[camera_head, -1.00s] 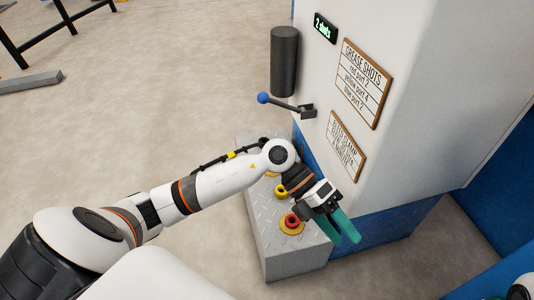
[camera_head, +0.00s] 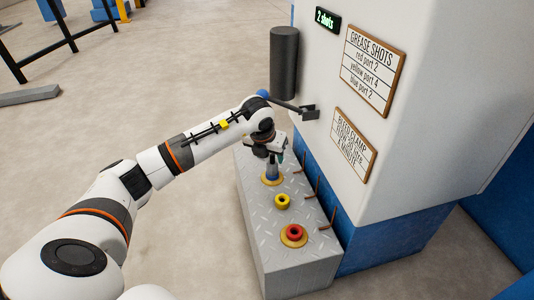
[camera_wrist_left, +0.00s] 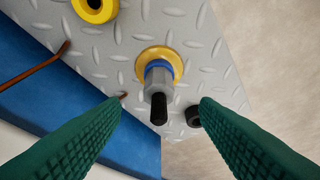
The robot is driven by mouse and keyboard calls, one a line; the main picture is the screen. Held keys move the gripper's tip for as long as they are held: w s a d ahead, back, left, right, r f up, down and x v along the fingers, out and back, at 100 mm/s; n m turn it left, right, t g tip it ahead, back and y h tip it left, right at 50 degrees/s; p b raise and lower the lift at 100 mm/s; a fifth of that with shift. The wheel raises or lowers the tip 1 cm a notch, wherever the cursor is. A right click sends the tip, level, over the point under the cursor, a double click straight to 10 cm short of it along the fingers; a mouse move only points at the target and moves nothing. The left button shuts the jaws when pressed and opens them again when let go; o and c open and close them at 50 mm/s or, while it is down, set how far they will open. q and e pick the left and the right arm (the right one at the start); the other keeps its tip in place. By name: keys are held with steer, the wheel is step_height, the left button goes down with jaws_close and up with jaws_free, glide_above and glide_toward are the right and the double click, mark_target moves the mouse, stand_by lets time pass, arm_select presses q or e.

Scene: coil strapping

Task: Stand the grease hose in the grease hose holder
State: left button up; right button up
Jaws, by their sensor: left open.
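The grease hose seems to be the grey collar with a black stem (camera_wrist_left: 158,95), standing on the blue port (camera_wrist_left: 160,65) of the metal plate. In the head view its lower part (camera_head: 272,172) shows under my left gripper (camera_head: 275,156). In the left wrist view my left gripper (camera_wrist_left: 160,106) is open, one green finger on each side of the black stem, with gaps on both sides. A short black round piece (camera_wrist_left: 193,116) on the plate may be the grease hose holder; I cannot tell. My right gripper is not in view.
The yellow port (camera_head: 282,201) and red port (camera_head: 293,235) sit on the plate's nearer part. Thin brown rods (camera_head: 329,219) stick out along the blue wall base (camera_head: 340,245). A lever (camera_head: 300,109) and a dark cylinder (camera_head: 284,64) are on the machine near my arm.

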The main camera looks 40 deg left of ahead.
mark_target(271, 158)
arm_select(q)
steer(key=b+x, duration=0.3)
steer(key=x, duration=0.4)
steer(key=shift+d, duration=0.1)
steer(key=shift+r, duration=0.1)
jaws_close()
steer(key=shift+r+p, duration=0.6)
steer(key=shift+r, duration=0.1)
stand_by(0.5)
